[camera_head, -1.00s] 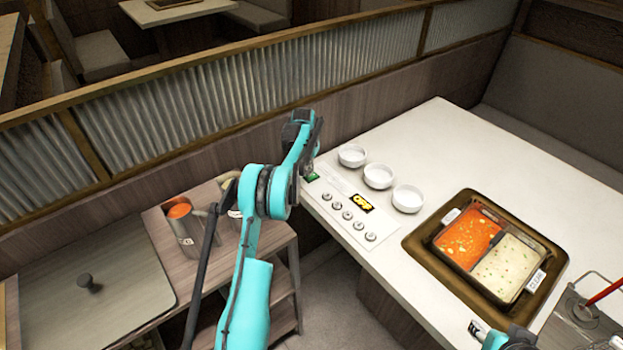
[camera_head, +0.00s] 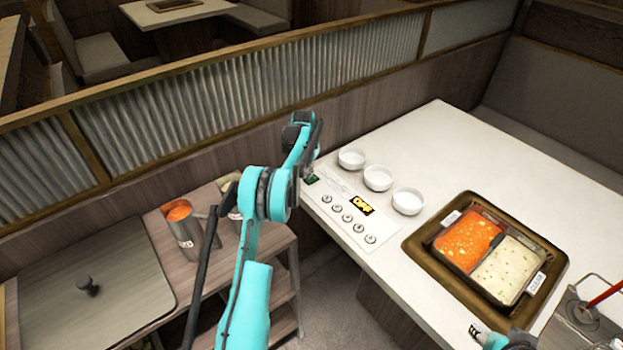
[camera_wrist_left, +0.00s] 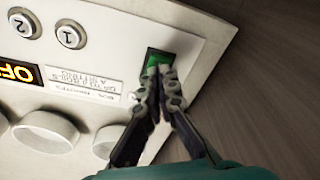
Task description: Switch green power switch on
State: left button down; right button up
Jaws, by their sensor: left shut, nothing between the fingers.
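The green power switch (camera_head: 313,180) sits in a dark frame at the left end of the white control panel (camera_head: 338,190) on the table. In the left wrist view the switch (camera_wrist_left: 158,60) is partly covered by the fingertips. My left gripper (camera_wrist_left: 161,84) is shut and empty, with its tips at the switch, apparently touching it. In the head view the left gripper (camera_head: 308,172) is mostly hidden behind its own wrist. The display (camera_head: 362,205) reads OFF in orange. Part of my right arm shows at the bottom right; its finger state is unclear.
Several round numbered buttons (camera_head: 337,208) line the panel. White bowls (camera_head: 378,177) stand behind it. A two-part soup pot (camera_head: 436,262) sits in a brown recess to the right. A side cart (camera_head: 160,222) with metal jugs stands left; a corrugated partition (camera_head: 250,85) runs behind.

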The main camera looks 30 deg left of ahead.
aim_at(309, 180)
pick_arm(q)
jog(key=shift+f+b, duration=0.55)
jog(key=shift+f, duration=0.45)
dwell(0.7)
jog(key=shift+r+p, duration=2.15)
jog(key=shift+r, duration=1.4)
